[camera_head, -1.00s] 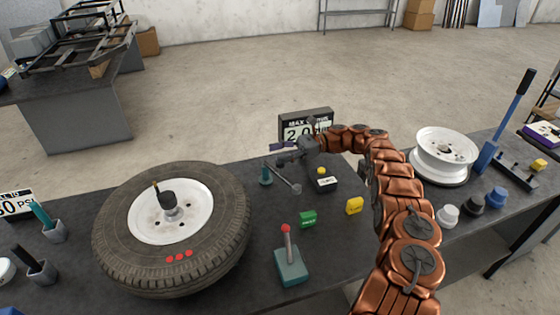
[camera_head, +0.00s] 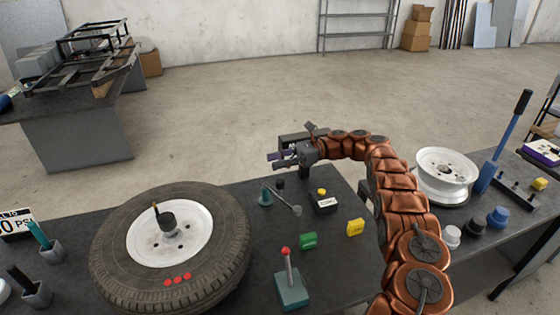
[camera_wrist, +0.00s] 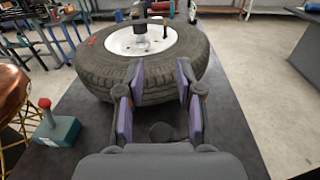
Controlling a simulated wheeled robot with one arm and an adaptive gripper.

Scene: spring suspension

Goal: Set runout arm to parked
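The likely runout arm (camera_head: 287,202) is a thin grey bar on a small teal post (camera_head: 265,198), between the tyre and the small black box. It lies slanted, its far end toward the lower right, with a dark knob (camera_head: 280,184) near the post. My gripper (camera_head: 274,160) is above and behind it, apart from it, pointing left. In the wrist view my gripper (camera_wrist: 155,95) has its purple-padded fingers spread with nothing held between them. A dark round shape (camera_wrist: 160,132) shows below the fingers; I cannot tell whether it is part of the runout arm.
A red-knobbed lever (camera_head: 290,285), green block (camera_head: 308,240), yellow block (camera_head: 355,227) and black box (camera_head: 323,203) with yellow button stand nearby. My gripper and wrist largely cover a display (camera_head: 308,138). A bare rim (camera_head: 445,175) is at right.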

